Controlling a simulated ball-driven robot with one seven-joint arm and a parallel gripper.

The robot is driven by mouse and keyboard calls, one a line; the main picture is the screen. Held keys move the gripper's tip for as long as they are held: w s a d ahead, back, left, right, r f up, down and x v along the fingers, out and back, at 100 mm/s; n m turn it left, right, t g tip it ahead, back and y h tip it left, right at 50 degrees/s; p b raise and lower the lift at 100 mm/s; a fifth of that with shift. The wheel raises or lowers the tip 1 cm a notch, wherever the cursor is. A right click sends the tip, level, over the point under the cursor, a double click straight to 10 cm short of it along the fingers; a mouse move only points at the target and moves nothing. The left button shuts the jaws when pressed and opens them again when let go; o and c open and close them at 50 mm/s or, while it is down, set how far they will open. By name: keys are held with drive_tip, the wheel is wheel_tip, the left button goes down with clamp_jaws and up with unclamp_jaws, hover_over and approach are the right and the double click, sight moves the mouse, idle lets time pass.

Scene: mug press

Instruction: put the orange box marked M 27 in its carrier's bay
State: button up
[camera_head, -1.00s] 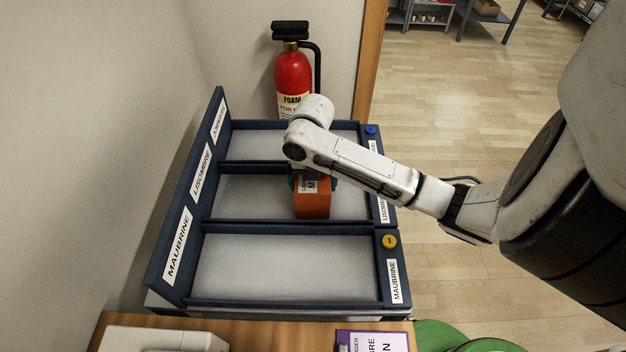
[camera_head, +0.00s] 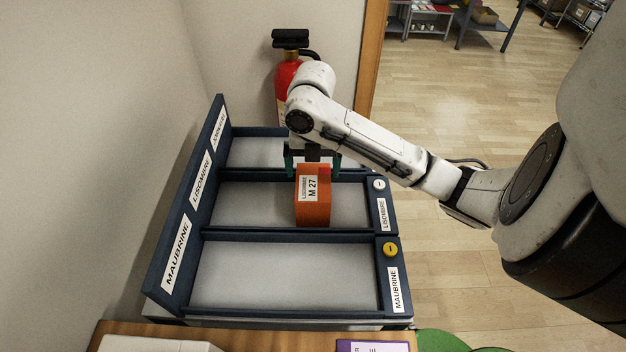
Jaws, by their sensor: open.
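The orange box (camera_head: 313,210) stands in the middle bay of a dark blue, three-bay rack. Its label reads M 27 under a carrier name that looks the same as the one on the middle bay (camera_head: 245,205), though the small print is hard to read. The box rests toward the right part of that bay, inside its dividers. My gripper (camera_head: 313,163) is just above and behind the box, with its teal fingers spread apart, open and empty. The wrist hides part of the back bay.
The front bay (camera_head: 285,275), marked MAUBRINE, is empty, with a yellow button (camera_head: 390,250) at its right. A white button (camera_head: 379,184) sits by the middle bay. A red fire extinguisher (camera_head: 287,75) stands behind the rack, and a wall is at left.

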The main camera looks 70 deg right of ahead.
drive_tip(key=shift+r, duration=1.85)
